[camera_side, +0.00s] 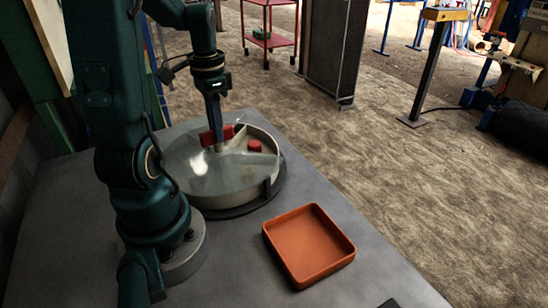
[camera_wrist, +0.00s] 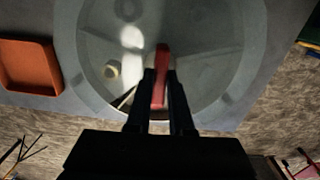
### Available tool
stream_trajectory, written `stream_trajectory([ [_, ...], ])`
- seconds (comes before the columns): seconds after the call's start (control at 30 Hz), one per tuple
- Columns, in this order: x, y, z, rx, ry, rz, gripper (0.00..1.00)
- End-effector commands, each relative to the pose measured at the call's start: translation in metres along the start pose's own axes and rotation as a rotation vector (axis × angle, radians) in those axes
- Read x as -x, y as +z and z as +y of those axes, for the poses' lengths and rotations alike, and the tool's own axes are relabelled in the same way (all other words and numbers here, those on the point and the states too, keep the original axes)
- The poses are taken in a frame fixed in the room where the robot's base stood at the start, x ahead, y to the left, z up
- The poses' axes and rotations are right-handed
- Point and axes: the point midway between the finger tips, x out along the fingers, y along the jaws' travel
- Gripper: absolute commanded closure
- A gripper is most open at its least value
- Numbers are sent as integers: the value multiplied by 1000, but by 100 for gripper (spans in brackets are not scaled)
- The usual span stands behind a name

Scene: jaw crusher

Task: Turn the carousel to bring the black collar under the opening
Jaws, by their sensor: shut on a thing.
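The round carousel (camera_side: 195,172) stands on the grey table under a clear, shiny lid, with pale dividers inside. It also fills the middle of the wrist view (camera_wrist: 90,95). My gripper (camera_side: 217,145) points down over its far part and is shut on a red handle (camera_side: 208,138), which shows as a red bar between the fingers in the wrist view (camera_wrist: 161,75). A small red piece (camera_side: 255,146) sits to the right of the gripper. A small pale round piece (camera_wrist: 112,70) shows under the lid. I cannot make out the black collar for sure; a small dark patch (camera_side: 239,128) shows behind the handle.
An empty orange tray (camera_side: 325,260) lies on the table in front and to the right of the carousel; it also shows in the wrist view (camera_wrist: 58,72).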

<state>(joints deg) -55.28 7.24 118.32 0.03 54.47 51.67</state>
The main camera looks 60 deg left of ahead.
Motion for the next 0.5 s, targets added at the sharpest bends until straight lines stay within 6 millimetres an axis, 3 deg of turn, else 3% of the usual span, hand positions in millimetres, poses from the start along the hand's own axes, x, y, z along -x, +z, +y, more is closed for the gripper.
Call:
stream_trajectory([
  [0.5,2,-1,0,246,0,3,100],
])
